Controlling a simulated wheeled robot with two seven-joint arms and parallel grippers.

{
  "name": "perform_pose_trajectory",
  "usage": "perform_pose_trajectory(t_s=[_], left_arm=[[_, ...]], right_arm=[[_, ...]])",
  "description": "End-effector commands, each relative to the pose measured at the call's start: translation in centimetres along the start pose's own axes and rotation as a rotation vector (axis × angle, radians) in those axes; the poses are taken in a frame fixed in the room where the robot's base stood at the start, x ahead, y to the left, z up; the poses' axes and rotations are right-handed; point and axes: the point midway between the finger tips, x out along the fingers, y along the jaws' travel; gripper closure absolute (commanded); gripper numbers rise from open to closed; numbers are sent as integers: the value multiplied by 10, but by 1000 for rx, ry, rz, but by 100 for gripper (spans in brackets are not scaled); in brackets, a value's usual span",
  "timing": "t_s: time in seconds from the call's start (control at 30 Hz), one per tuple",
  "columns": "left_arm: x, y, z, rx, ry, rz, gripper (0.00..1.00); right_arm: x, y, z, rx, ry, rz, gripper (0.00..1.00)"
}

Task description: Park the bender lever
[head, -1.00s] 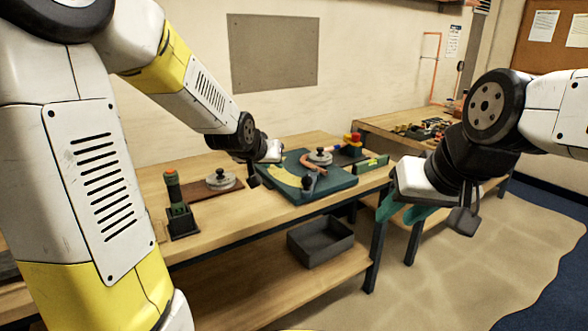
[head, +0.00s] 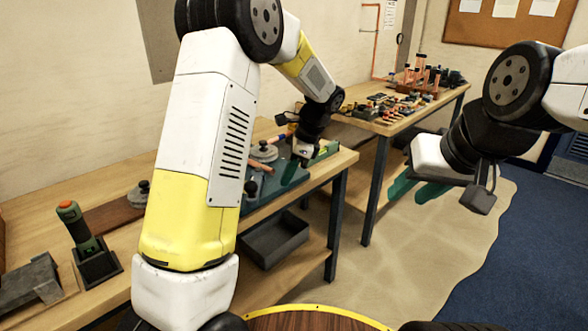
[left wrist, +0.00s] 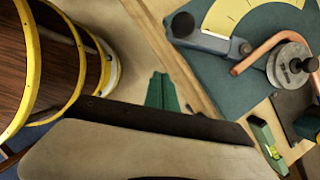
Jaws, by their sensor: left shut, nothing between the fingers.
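The bender stands on a teal base plate (left wrist: 215,75). Its blue-grey lever (left wrist: 210,40) with a black knob (left wrist: 183,24) lies along the edge of a yellow scale (left wrist: 250,18) in the left wrist view. A copper pipe (left wrist: 265,52) lies beside the round grey former (left wrist: 290,66). In the head view my left arm hides much of the bender; the former (head: 264,151) shows. My left gripper (head: 290,172) is shut and empty at the bench's front side, with its green fingers (left wrist: 162,92) together and apart from the lever. My right gripper (head: 416,190) is open and empty over the floor.
A green level (left wrist: 268,142) lies beside the base plate. A green-handled tool in a black holder (head: 85,245) stands at the left. A dark bin (head: 275,240) sits on the lower shelf. A second bench (head: 375,125) carries tools and pipes.

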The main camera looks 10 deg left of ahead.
Motion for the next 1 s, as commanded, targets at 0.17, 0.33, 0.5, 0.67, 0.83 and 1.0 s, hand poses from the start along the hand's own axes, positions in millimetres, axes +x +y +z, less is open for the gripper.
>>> perform_pose_trajectory(t_s=[0.17,0.33,0.5,0.67,0.83,1.0], left_arm=[[42,1,1,0,-2,4,100],[74,1,2,-2,0,3,100],[80,0,27,-4,1,0,100],[84,0,36,-3,2,-1,100],[84,0,37,-2,1,-1,100],[84,0,37,-2,2,-1,100]], right_arm=[[0,0,0,0,0,0,64],[0,0,0,0,0,0,64],[0,0,0,0,0,0,64],[0,0,0,0,0,0,64],[0,0,0,0,0,0,64],[0,0,0,0,0,0,64]])
